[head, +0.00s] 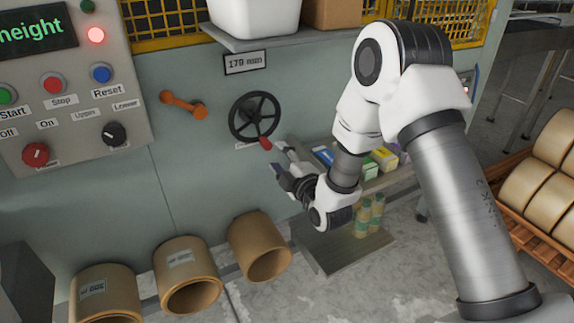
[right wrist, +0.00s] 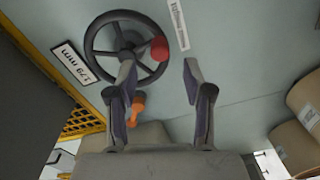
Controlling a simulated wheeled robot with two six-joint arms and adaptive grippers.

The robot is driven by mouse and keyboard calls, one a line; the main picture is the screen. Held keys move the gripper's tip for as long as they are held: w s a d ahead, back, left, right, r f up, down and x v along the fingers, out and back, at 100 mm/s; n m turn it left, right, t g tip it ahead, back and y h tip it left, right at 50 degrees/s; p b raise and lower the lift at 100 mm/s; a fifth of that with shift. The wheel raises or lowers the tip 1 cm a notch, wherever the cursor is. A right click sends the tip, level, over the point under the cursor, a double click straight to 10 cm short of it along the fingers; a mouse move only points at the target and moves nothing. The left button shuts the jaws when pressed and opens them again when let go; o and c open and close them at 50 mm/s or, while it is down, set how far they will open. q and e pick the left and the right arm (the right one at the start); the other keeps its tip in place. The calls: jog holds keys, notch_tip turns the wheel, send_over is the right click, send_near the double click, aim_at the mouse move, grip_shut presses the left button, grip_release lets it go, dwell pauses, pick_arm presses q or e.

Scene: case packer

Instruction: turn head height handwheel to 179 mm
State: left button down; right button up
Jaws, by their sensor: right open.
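The black handwheel (head: 254,117) is mounted on the grey-green machine face, with a red knob (head: 265,143) at its lower rim. A sign above it (head: 245,63) reads 179 mm. My right gripper (head: 279,158) is just below and to the right of the wheel, open and apart from the knob. In the right wrist view the wheel (right wrist: 93,41) and red knob (right wrist: 159,49) lie beyond the open fingers (right wrist: 160,80), the knob between them in the picture. The label under the wheel is partly hidden by the knob. My left gripper is not in view.
An orange lever (head: 184,104) is left of the wheel. A control panel (head: 75,135) with buttons and knobs is at the left. A shelf with a white bin (head: 254,17) is above; small boxes (head: 385,158) sit right of my gripper.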

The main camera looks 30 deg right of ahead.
jog(key=s, duration=0.4)
jog(key=shift+s+d, duration=0.1)
jog(key=shift+s, duration=0.15)
jog(key=s+a+f+m+g, duration=0.15)
jog(key=s+f+g, duration=0.35)
jog(key=f, duration=0.7)
jog(key=s+a+f+g, duration=0.2)
jog(key=s+f, duration=0.5)
jog(key=f, duration=0.4)
jog(key=s+f+m+g, duration=0.3)
jog(key=s+m, duration=0.1)
jog(key=s, duration=0.3)
jog(key=s+f+m+g, duration=0.3)
jog(key=s+m+g, duration=0.1)
jog(key=s, duration=0.3)
jog(key=s+f+m+g+h, duration=0.1)
jog(key=s+f+m+g, duration=0.2)
jog(key=s+m, duration=0.3)
jog(key=shift+s+d+f+g, duration=0.3)
jog(key=shift+s+d+f, duration=0.1)
jog(key=shift+s, duration=0.6)
